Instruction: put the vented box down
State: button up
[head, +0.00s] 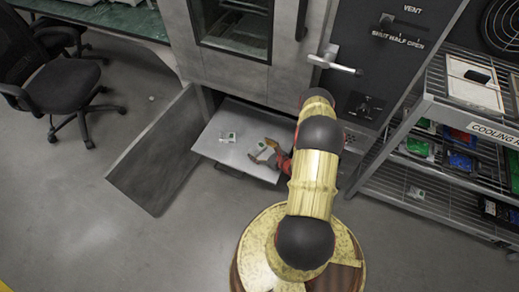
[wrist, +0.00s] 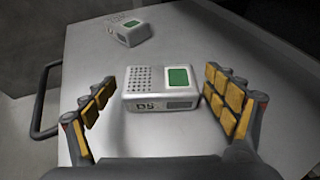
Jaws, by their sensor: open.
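A small silver vented box (wrist: 161,88) with a grid of holes, a green panel and dark markings on its front rests on a flat metal surface (wrist: 190,40). In the wrist view it sits between the two open fingers of my gripper (wrist: 158,103), with a gap at the left finger and the right finger very near it. In the head view my gripper (head: 268,154) is over the pulled-out metal drawer (head: 213,145), and the box (head: 262,147) shows small beside it. A second similar box (wrist: 132,30) lies farther back left; it also shows in the head view (head: 228,137).
A dark open door panel (head: 155,150) stands left of the drawer. An oven-like cabinet (head: 240,65) rises behind it. A wire rack (head: 440,150) with trays and coloured items is at the right. An office chair (head: 65,85) stands at the left. The drawer's front area is clear.

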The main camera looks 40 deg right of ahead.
jog(key=shift+s+r, duration=0.2)
jog(key=shift+r, duration=0.05)
jog(key=p+v, duration=0.4)
jog(key=v, duration=0.7)
jog(key=shift+s+r, duration=0.15)
jog(key=shift+s, duration=0.1)
